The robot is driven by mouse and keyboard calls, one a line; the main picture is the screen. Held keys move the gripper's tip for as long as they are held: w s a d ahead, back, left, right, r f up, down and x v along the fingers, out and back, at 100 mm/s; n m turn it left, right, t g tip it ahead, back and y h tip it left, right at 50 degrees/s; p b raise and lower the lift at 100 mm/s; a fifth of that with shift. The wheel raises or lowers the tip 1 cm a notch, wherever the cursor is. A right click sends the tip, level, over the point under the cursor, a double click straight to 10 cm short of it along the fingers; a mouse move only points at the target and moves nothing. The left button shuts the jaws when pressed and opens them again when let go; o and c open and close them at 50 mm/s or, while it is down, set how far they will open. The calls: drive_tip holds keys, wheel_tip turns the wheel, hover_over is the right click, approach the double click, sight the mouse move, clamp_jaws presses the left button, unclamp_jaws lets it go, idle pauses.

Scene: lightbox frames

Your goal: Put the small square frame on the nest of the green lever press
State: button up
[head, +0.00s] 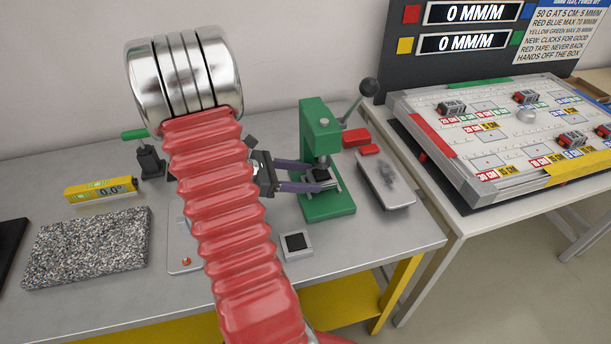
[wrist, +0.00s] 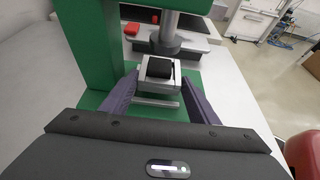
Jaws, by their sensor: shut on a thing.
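The green lever press (head: 318,130) stands on the grey bench, its lever with a dark ball knob pointing up to the right. My gripper (head: 322,181) reaches into the press from the left. In the wrist view its purple fingers (wrist: 158,80) are shut on the small square frame (wrist: 159,87), silver-grey with a dark centre. The frame is at the nest, just in front of and below the grey ram (wrist: 167,44). A pale bar (wrist: 157,102) shows nearer the camera. The fingers and frame hide most of the nest; I cannot tell whether the frame touches it.
Another square piece with a dark centre (head: 296,244) lies on the bench in front of the press. A grey tray (head: 385,182) and red blocks (head: 357,138) are right of the press. A granite slab (head: 88,247) and yellow level (head: 100,190) are at left.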

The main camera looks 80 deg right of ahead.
drive_tip(key=shift+f, duration=0.55)
drive_tip(key=o, duration=1.1)
drive_tip(key=shift+r, duration=0.5)
drive_tip(key=shift+w+a+r, duration=0.15)
drive_tip(key=shift+w+r, duration=0.1)
drive_tip(key=shift+w, duration=0.1)
drive_tip(key=v, duration=1.1)
drive_tip(key=shift+w, duration=0.1)
